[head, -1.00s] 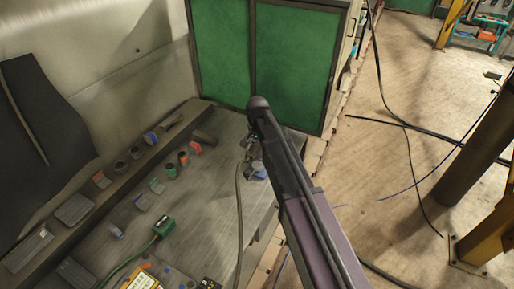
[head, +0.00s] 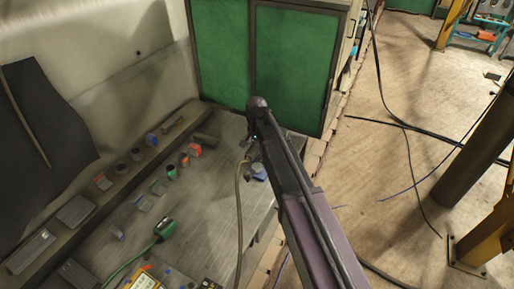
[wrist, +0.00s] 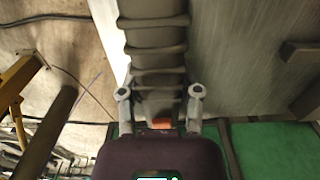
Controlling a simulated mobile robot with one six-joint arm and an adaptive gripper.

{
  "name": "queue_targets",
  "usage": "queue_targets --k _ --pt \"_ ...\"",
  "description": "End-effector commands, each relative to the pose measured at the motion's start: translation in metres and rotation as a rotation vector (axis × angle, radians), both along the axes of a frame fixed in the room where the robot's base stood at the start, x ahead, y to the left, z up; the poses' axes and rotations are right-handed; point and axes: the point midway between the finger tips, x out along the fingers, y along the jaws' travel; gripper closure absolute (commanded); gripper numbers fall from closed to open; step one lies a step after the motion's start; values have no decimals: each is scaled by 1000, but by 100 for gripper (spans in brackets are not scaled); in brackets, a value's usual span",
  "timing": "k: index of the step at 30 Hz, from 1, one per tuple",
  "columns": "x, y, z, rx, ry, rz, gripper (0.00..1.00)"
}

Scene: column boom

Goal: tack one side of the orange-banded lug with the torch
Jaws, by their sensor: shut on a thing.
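My gripper (wrist: 160,105) is shut on the torch (wrist: 154,45), whose dark ridged body runs up the middle of the wrist view. In the head view my gripper (head: 248,144) is small and partly hidden by my arm, above the far right part of the bench. The torch's hose (head: 239,190) hangs from there. I cannot tell which is the orange-banded lug. The torch tip's contact with anything is not clear.
The grey bench (head: 205,215) has a long raised bar (head: 85,215) along its left. A blue piece (head: 258,171) lies near my gripper. A green clamp-like thing (head: 165,228) with a green cable sits at the front. Green cabinet doors (head: 290,70) stand behind.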

Motion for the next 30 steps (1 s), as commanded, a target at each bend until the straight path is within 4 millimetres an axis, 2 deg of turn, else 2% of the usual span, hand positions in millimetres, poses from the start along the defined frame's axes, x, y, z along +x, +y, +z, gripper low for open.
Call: queue_targets --k 1,30 --pt "-1 0 6 0 0 0 100" --pt "-15 6 57 0 0 -1 100"
